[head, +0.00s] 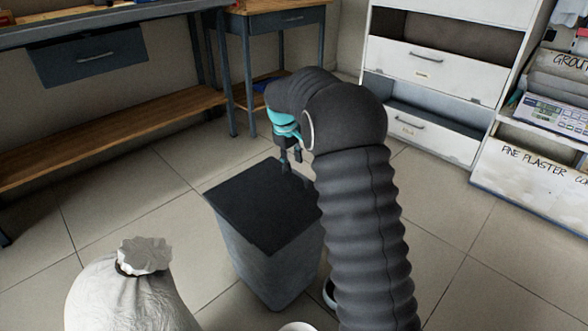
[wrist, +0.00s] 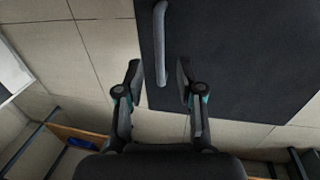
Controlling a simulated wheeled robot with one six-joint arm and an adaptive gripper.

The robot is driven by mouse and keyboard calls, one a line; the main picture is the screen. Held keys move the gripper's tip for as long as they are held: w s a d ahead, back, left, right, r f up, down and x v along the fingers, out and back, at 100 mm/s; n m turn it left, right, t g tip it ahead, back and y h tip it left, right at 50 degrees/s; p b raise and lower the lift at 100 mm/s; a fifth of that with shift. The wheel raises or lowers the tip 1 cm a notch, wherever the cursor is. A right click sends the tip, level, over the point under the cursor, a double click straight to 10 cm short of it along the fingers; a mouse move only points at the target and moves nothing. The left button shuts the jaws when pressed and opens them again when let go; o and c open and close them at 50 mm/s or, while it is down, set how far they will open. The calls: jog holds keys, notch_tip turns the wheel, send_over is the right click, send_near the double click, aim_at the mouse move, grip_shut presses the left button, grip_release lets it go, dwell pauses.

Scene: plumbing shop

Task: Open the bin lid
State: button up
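The bin (head: 268,265) is a grey square-topped container on the tiled floor in the head view. Its flat dark lid (head: 258,208) lies level over the top and looks closed. In the wrist view the lid (wrist: 235,60) fills the upper right, with a grey bar handle (wrist: 161,45) near its left edge. My gripper (head: 291,158) is at the far edge of the lid in the head view, partly hidden by my arm. In the wrist view my gripper (wrist: 158,72) is open, its fingertips either side of the handle's near end. I see gaps on both sides; the height above the lid is unclear.
A white sack (head: 135,295) stands at the front left. A workbench with a wooden shelf (head: 110,135) is at the left, a small desk (head: 275,22) behind. Floor around the bin is mostly clear.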

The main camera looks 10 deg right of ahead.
jog(key=shift+w+d+f, duration=0.1)
jog(key=shift+d+f, duration=0.05)
jog(key=shift+f, duration=0.55)
jog(key=shift+w+d+f, duration=0.1)
jog(key=shift+f, duration=0.6)
grip_shut()
